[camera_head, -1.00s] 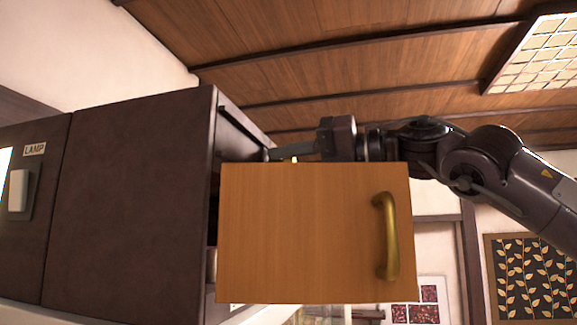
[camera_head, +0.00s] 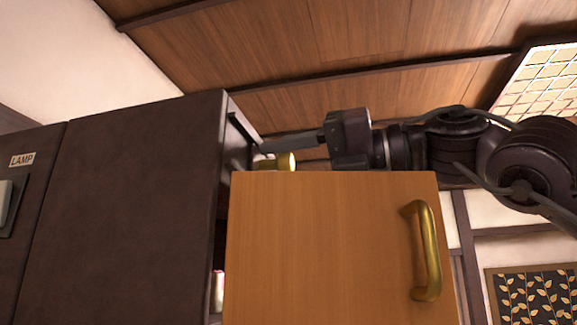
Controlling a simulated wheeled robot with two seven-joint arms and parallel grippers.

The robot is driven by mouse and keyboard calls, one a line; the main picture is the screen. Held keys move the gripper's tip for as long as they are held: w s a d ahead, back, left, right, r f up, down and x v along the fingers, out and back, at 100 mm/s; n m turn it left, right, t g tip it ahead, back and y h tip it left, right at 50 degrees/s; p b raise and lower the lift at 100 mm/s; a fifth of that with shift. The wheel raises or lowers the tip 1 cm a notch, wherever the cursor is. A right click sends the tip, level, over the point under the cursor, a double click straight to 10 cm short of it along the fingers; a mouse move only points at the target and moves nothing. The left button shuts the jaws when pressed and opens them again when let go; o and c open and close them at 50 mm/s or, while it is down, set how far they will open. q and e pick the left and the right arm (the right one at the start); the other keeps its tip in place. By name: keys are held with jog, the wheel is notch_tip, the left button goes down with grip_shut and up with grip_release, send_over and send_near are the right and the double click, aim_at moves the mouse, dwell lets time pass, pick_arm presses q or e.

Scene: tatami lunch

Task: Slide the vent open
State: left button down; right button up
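A dark cabinet (camera_head: 130,205) fills the left of the head view, and an orange wooden door with a brass handle (camera_head: 428,252) stands open from it. A brass knob (camera_head: 286,161) shows just above the door's top edge, close to the cabinet's open side; I cannot tell whether it belongs to the vent. My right gripper (camera_head: 272,144) comes in from the right behind the door, its grey finger pointing left just above the knob. Whether the finger touches the knob is unclear. Its finger opening is not clear. My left gripper is out of view.
The wooden door (camera_head: 330,240) blocks the view of the cabinet's interior. A switch panel labelled LAMP (camera_head: 22,160) is at the far left. A small pale object (camera_head: 217,290) shows in the gap beside the door.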

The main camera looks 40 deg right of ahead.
jog(key=shift+s+a, duration=0.1)
jog(key=shift+s, duration=0.35)
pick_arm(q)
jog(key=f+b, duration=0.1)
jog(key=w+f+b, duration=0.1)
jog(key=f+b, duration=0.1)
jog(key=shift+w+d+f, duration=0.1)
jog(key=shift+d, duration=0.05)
pick_arm(e)
jog(key=v, duration=0.7)
jog(key=shift+d, duration=0.3)
jog(key=shift+o, duration=0.2)
jog(key=shift+w, duration=0.15)
